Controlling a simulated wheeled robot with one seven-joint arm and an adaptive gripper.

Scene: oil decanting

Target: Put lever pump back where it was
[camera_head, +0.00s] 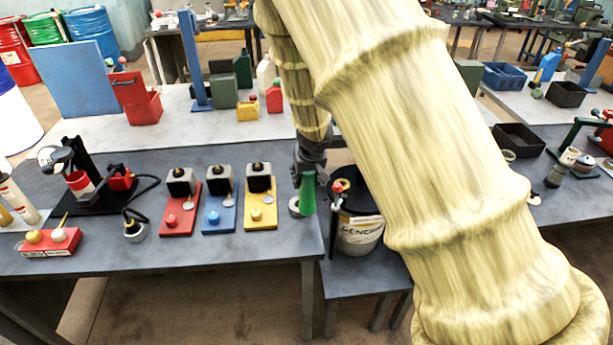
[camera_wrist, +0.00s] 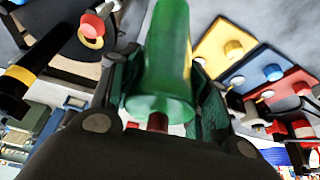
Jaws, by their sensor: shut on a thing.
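My gripper (camera_head: 308,174) points down near the right edge of the grey workbench. In the wrist view, my gripper (camera_wrist: 160,100) has its dark pads shut on a green cylinder (camera_wrist: 168,65), with a short dark red stem at its near end. The green cylinder also shows in the head view (camera_head: 307,197), roughly upright, beside the white pail (camera_head: 360,236). I cannot tell whether this cylinder is the lever pump's handle. A red knob on a dark rod (camera_head: 334,222) stands at the pail. My arm hides part of the pail and the bench behind.
Red (camera_head: 180,212), blue (camera_head: 218,213) and yellow (camera_head: 260,208) plates with dark-topped units stand left of my gripper. A pale ring (camera_head: 294,207) lies by the green cylinder. The pail stands on a low stand (camera_head: 362,278). Bare bench lies in front of the plates.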

